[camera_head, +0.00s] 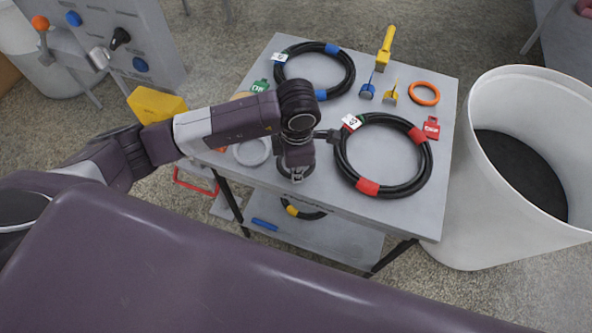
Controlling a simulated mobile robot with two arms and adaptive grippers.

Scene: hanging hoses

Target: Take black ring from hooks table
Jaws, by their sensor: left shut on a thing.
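A black ring with red bands (404,189), a coiled hose with a white tag on its upper left, lies flat on the grey table (446,150) at the right. My left gripper (330,135) reaches in from the left and is shut on the ring's left side, just below the white tag. The wrist partly hides the fingers. My right gripper is not in view.
An orange ring (424,94), a yellow-handled tool (385,50) and small blue and yellow pieces lie at the back. A white bin (470,220) stands close to the table's right edge. A lower shelf (335,240) holds another coil. A panel (105,40) stands at upper left.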

